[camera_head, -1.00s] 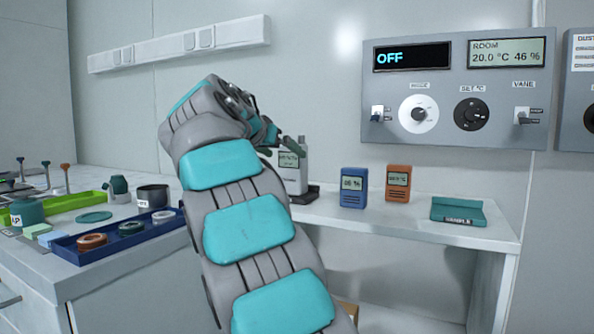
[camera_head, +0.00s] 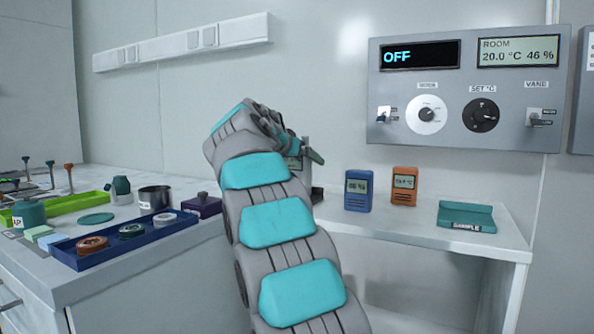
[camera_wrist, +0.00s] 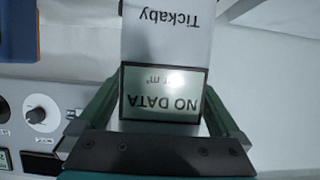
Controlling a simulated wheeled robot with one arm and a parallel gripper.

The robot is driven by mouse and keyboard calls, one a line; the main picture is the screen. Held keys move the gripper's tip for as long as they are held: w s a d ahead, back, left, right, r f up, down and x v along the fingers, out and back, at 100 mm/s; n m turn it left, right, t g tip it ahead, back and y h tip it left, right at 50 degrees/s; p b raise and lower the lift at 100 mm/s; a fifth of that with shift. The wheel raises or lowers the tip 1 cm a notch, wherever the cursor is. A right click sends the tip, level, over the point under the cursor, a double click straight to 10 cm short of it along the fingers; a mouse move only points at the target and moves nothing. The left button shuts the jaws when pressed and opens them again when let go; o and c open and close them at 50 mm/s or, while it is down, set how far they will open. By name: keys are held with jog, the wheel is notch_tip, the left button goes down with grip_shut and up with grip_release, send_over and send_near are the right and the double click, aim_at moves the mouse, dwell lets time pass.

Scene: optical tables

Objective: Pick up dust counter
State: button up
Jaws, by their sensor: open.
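The dust counter (camera_wrist: 165,45) is a pale grey box marked "Tickaby", with a screen reading "NO DATA"; it appears upside down in the wrist view. My gripper (camera_wrist: 160,97) is open, with one finger on each side of the counter around its screen. I cannot tell whether the fingers touch it.
Right of the counter stand a blue meter (camera_head: 358,191) and an orange meter (camera_head: 404,186), then a teal sample holder (camera_head: 467,217). A control panel (camera_head: 464,87) hangs above. On the left bench are a blue tray (camera_head: 78,262), a purple box (camera_head: 203,206) and a metal cup (camera_head: 154,198).

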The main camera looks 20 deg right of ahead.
grip_shut()
dwell(0.8)
